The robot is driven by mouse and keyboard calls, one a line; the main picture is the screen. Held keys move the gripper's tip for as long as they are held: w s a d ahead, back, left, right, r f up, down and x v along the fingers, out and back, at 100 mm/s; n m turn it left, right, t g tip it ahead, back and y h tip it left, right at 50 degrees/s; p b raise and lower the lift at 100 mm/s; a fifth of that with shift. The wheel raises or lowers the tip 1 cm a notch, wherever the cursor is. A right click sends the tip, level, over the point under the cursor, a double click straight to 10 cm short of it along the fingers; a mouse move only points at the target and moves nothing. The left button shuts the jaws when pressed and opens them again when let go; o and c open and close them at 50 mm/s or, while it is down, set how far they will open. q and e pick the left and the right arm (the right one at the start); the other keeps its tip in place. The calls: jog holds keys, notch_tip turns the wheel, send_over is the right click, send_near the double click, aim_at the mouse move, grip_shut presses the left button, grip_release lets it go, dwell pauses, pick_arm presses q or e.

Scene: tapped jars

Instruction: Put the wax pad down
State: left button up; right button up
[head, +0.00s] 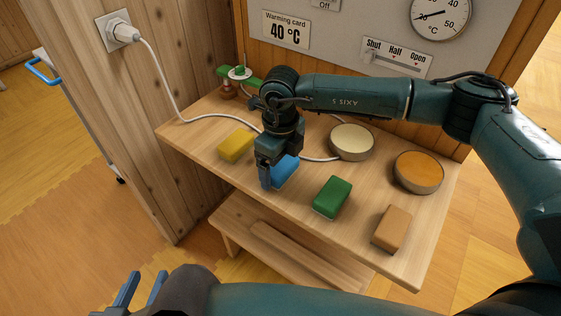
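A blue pad (286,171) is at the middle of the wooden bench, between the yellow pad (236,144) and the green pad (332,197). A brown pad (391,228) lies near the bench's right end. No pad is labelled as wax. My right gripper (275,178) points down at the blue pad, with one finger against its left side; the other finger is hidden. It looks shut on the blue pad, at or just above the bench top; a gap cannot be made out. My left gripper (141,290) is open and empty at the bottom left, away from the bench.
A cream-topped round tin (351,142) and an orange-topped one (418,172) stand behind the pads. A white cable (172,92) runs from the wall socket across the bench. A lower step (290,245) is in front.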

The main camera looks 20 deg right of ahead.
jog(key=shift+o, duration=1)
pick_arm(q)
jog(key=shift+w, duration=0.1)
pick_arm(e)
jog(key=shift+f, duration=0.1)
pick_arm(q)
jog(key=shift+d+p, duration=0.15)
jog(key=shift+p, duration=0.25)
pick_arm(e)
notch_tip(320, 180, up, 13)
jog(key=shift+w, duration=0.4)
jog(key=shift+a, duration=0.1)
